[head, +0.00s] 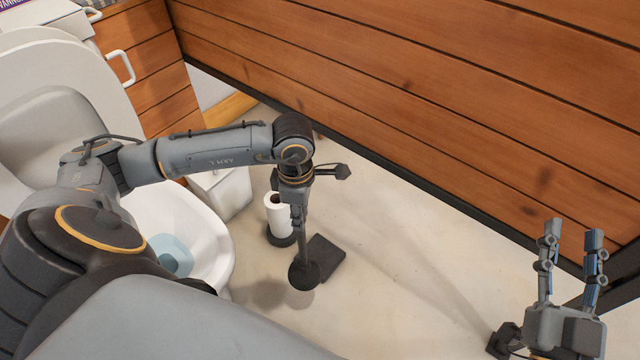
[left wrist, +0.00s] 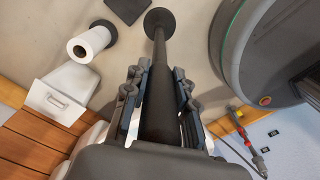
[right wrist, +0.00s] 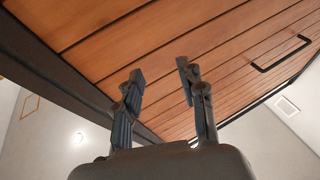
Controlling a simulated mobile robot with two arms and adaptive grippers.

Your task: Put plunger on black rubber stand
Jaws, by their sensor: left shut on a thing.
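My left gripper (head: 297,212) is shut on the dark handle of the plunger (head: 304,274), which hangs with its round cup down. In the left wrist view the fingers (left wrist: 157,75) flank the plunger handle (left wrist: 158,100), and the cup points away from me. The black rubber stand (head: 328,257) is a dark square on the floor, beside and partly behind the cup in the head view. Its edge also shows in the left wrist view (left wrist: 127,9). I cannot tell the cup's exact height. My right gripper (head: 572,237) is open and empty, far from both.
A toilet paper roll (head: 278,215) stands on a dark round base (head: 281,238) close behind the plunger. The toilet (head: 185,225) and a small white bin (head: 228,190) are to the left. A wooden panel wall (head: 420,90) runs along the back and right. Floor in the middle is clear.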

